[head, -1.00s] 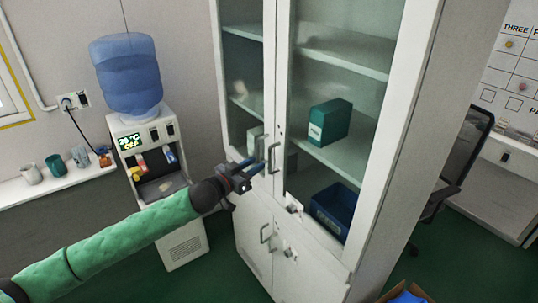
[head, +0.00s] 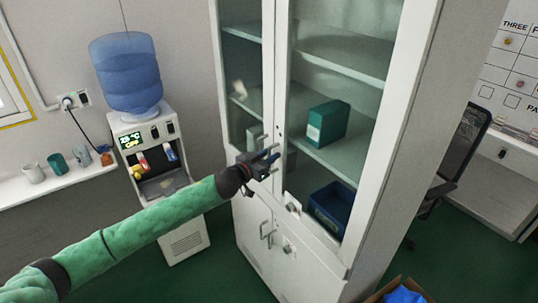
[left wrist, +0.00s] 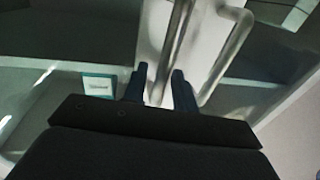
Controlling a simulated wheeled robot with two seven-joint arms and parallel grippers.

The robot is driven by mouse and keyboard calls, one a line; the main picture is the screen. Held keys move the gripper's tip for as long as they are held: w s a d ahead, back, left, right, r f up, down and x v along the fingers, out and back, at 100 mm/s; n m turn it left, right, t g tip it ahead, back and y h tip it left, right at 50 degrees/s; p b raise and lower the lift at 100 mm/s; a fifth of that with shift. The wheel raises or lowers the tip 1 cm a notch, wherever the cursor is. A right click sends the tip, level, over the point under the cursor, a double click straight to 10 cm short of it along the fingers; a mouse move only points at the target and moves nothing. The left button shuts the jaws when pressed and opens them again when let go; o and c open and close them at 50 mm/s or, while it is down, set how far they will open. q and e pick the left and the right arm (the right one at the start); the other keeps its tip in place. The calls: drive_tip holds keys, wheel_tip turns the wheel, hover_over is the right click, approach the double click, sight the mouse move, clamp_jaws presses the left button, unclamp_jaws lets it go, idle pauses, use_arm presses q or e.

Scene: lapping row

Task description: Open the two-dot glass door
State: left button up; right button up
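A tall white cabinet (head: 395,150) has two glass doors, a left door (head: 244,65) and a right door (head: 335,80), with upright bar handles side by side at the middle seam. The other handle (left wrist: 228,50) stands just right of the fingers. Both doors look shut. My right gripper is out of view.
A teal box (head: 327,122) and a blue bin (head: 332,208) stand behind the right glass. Lower cabinet doors (head: 262,255) have their own handles. A water dispenser (head: 150,150) stands left, a chair (head: 462,150) right, and an open carton (head: 400,292) at the bottom right.

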use_arm(q)
clamp_jaws()
drive_tip(key=shift+s+a, duration=0.1)
